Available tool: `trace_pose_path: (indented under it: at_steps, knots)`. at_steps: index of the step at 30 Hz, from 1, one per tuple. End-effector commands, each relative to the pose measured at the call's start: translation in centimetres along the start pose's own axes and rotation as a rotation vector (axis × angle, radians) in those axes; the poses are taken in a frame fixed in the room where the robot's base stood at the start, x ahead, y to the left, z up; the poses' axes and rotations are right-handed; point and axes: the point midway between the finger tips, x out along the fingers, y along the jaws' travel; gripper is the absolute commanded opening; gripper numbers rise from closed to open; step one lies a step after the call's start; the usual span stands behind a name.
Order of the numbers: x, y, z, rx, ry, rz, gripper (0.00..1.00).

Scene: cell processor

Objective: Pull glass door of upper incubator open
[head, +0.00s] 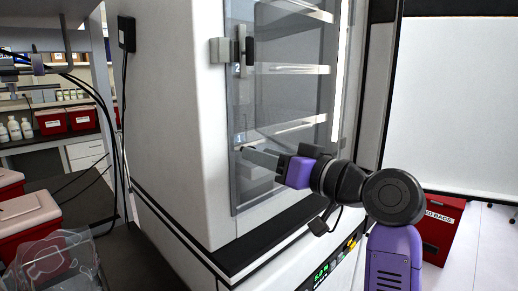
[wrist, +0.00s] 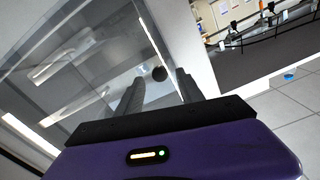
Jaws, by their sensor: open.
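The upper incubator's glass door (head: 290,100) is a tall clear panel on the white cabinet, with shelves showing behind it. A grey latch or handle (head: 245,48) sits high on its left edge. My gripper (head: 262,158) is open and well below that latch, close to the lower left part of the glass. In the wrist view, the two fingers of my gripper (wrist: 158,80) are apart near the edge of the glass panel (wrist: 85,50). A small dark round spot (wrist: 159,73) shows between them. I cannot tell whether the fingers touch the glass, or how far the door stands open.
The white cabinet side (head: 175,110) is left of the door. A dark ledge (head: 260,243) and a control panel with a green display (head: 320,273) lie below. A red bin (head: 440,228) stands on the floor at right. Red boxes (head: 28,215) sit on the left bench.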

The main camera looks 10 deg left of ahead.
Motion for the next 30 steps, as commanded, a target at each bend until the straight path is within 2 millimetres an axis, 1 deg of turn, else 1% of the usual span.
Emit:
trace_pose_path:
  at_steps: [1,3,6,14,18,21,30]
  knots:
    - [0.6,-0.1,-0.1,0.002,-0.002,-0.002,0.45]
    - [1.1,-0.1,-0.1,0.001,-0.001,-0.001,0.45]
    - [1.6,0.0,0.0,0.0,0.0,0.0,0.45]
    - [1.6,0.0,0.1,0.0,0.0,0.001,0.45]
    - [1.6,0.0,0.1,0.0,0.0,0.001,0.17]
    - [1.6,0.0,0.1,0.0,0.0,0.001,0.0]
    - [1.6,0.0,0.0,0.0,0.0,0.001,0.0]
